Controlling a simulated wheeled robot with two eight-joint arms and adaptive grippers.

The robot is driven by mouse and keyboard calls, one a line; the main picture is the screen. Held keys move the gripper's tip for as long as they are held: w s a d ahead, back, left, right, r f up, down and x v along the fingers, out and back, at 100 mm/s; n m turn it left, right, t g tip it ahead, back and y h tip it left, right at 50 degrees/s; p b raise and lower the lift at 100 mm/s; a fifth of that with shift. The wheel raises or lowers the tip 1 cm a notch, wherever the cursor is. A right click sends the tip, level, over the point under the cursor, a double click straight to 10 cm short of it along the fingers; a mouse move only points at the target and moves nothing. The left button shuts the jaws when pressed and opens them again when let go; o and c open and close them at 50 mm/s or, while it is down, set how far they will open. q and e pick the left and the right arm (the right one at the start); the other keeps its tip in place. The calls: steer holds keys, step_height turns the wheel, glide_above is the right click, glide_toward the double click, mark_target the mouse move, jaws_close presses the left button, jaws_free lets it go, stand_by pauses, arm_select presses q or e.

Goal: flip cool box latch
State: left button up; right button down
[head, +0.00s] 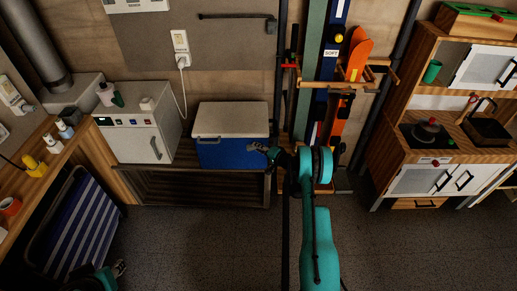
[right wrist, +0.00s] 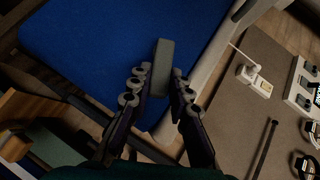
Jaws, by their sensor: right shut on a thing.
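The cool box has a blue body (head: 222,156) and a pale lid (head: 230,120), which lies shut on top. It stands on a dark slatted bench. My right gripper (head: 260,148) is at the right part of its front face. In the right wrist view, the right gripper (right wrist: 161,92) is shut on the grey latch (right wrist: 163,62), which lies between its fingers against the blue front (right wrist: 110,45). In the head view the gripper hides the latch. My left gripper (head: 119,268) shows only partly at the lower left, and its fingers are too small and dark to read.
A white mini fridge (head: 136,136) stands left of the cool box. Skis (head: 325,75) and their rack are close on the right, near my right arm. A striped folding chair (head: 75,225) is at the lower left, near my left gripper. The floor (head: 205,240) before the bench is clear.

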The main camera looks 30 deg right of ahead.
steer(key=r+n+g+h, duration=0.1)
steer(key=w+a+n+g+h+p, duration=0.1)
steer(key=h, duration=0.1)
steer(key=a+r+n+g+h, duration=0.1)
steer(key=n+g, duration=0.1)
steer(key=shift+w+a+r+p, duration=0.2)
steer(key=shift+a+r+p, duration=0.05)
steer(key=shift+r+p, duration=0.1)
steer(key=shift+w+a+r+n+g+h+b, duration=0.15)
steer(key=shift+a+n+g+h, duration=0.2)
steer(key=shift+h, duration=0.25)
steer(key=shift+w+a+f+n+g+h+b, duration=0.15)
steer(key=shift+a+n+g+h, duration=0.1)
steer(key=shift+g+h, duration=0.3)
steer(key=shift+w+a+r+n+g+h+b, duration=0.1)
steer(key=shift+w+a+r+n+g+h, duration=0.15)
steer(key=shift+h, duration=0.4)
steer(key=shift+s+f, duration=0.1)
steer(key=c, duration=1.4)
jaws_free()
steer(key=v, duration=1.2)
